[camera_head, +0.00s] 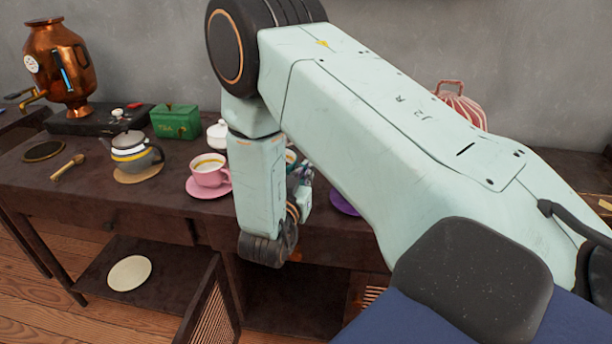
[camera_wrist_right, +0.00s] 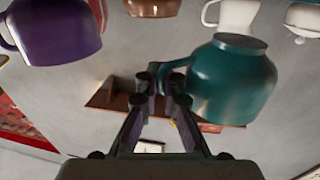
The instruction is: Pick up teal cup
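The teal cup (camera_wrist_right: 232,82) fills the right of the right wrist view, bottom side toward the top of that tilted picture. Its handle lies between the fingertips of my right gripper (camera_wrist_right: 161,82), which are close together and look closed on it. In the head view only a small bit of the cup (camera_head: 290,157) shows behind my right arm. The right gripper (camera_head: 301,183) is mostly hidden there by its own arm. I cannot tell whether the cup touches the table. My left gripper is not in view.
The dark table (camera_head: 100,190) holds a pink cup (camera_head: 209,172) on a pink saucer, a grey teapot (camera_head: 136,153), a green box (camera_head: 176,122), a white pot (camera_head: 218,134) and a copper samovar (camera_head: 62,65). A purple saucer (camera_head: 343,203) and purple cup (camera_wrist_right: 52,30) are near the gripper.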

